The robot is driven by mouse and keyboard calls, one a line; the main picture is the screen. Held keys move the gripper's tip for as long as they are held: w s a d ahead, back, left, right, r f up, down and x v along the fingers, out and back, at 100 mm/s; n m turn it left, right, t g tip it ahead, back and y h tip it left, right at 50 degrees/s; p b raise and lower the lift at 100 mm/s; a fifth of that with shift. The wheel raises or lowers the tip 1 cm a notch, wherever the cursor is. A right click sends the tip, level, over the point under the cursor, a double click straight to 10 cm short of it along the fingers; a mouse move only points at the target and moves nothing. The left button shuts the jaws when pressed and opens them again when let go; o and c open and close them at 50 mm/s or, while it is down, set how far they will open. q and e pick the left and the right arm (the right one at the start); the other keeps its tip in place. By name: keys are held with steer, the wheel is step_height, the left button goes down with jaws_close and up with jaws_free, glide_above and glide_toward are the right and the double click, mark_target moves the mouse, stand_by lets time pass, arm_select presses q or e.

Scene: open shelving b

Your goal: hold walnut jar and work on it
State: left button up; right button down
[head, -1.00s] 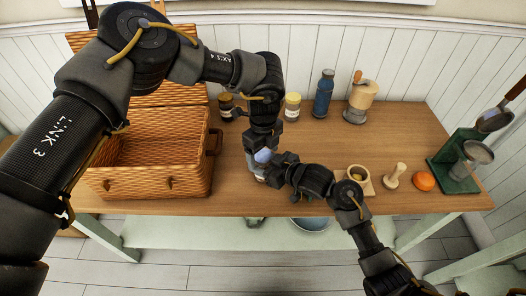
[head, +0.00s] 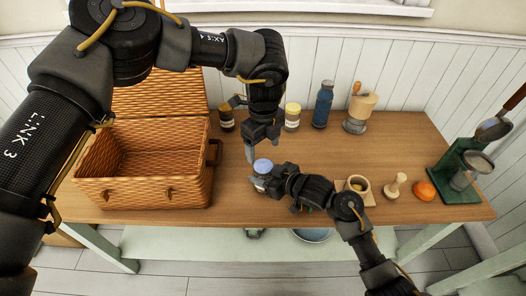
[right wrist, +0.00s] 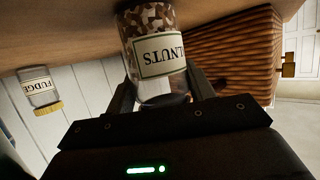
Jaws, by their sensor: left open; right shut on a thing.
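The walnut jar (head: 262,167) stands upright near the table's front edge, its bluish lid in place. In the right wrist view the jar (right wrist: 160,50) appears upside down, with its WALNUTS label facing the camera. My right gripper (head: 258,184) is shut around the jar's side; its fingers also show in the right wrist view. My left gripper (head: 257,148) is open and empty, pointing down just above and behind the lid, apart from it.
A wicker basket (head: 145,192) with its lid up stands to the left. Behind are a dark jar (head: 227,122), a FUDGE jar (head: 292,122), a blue bottle (head: 323,106) and a grinder (head: 360,112).

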mark_target(263, 166)
arm_select(q)
steer(key=shift+r, duration=0.55)
steer(key=shift+f, duration=4.05)
steer(key=shift+c, duration=0.2)
steer(key=c, duration=1)
steer(key=o, duration=1.1)
steer(key=shift+r, duration=0.1)
